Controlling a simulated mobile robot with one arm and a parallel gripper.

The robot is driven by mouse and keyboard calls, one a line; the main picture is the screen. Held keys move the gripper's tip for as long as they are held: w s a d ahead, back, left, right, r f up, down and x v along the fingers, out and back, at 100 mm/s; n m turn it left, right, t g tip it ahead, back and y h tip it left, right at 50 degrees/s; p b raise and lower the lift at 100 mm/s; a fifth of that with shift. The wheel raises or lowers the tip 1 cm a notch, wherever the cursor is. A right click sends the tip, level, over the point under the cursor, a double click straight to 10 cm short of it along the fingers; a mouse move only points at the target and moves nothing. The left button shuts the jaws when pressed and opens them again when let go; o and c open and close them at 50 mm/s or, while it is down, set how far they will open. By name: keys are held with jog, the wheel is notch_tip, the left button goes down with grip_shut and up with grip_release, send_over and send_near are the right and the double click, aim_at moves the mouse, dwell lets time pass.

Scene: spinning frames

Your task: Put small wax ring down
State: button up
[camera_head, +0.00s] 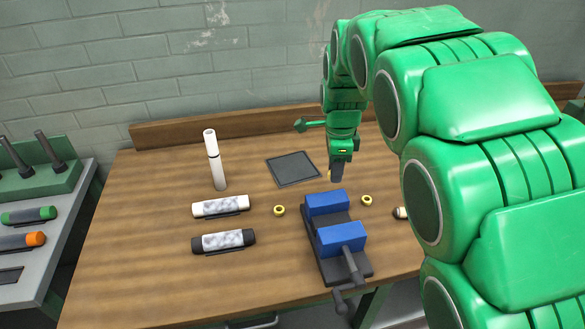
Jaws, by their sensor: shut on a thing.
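My gripper (336,175) hangs above the table behind the blue vise, pointing down. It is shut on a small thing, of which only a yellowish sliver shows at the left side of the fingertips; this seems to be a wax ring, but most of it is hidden. One small yellow ring (279,211) lies on the table left of the vise. Another small yellow ring (367,201) lies right of the vise. I cannot tell whether the held thing touches the table.
The blue vise (327,204) stands at the middle of the wooden table (140,240). A dark square mat (292,168) lies left of my gripper. The front left is clear.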

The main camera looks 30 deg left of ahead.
jog(key=w+a+f, duration=0.1)
jog(key=w+a, duration=0.1)
jog(key=a, duration=0.7)
send_over(298, 169)
jog(key=shift+m, duration=0.3)
jog(key=shift+s+d+f, duration=0.1)
jog(key=shift+f, duration=2.2)
jog(key=shift+s+d+f, duration=0.1)
jog(key=shift+f, duration=2.2)
jog(key=shift+w, duration=0.1)
jog(key=shift+w+a+f, duration=0.2)
jog(key=shift+f, duration=1.75)
jog(key=o, duration=1)
jog(key=shift+f, duration=0.1)
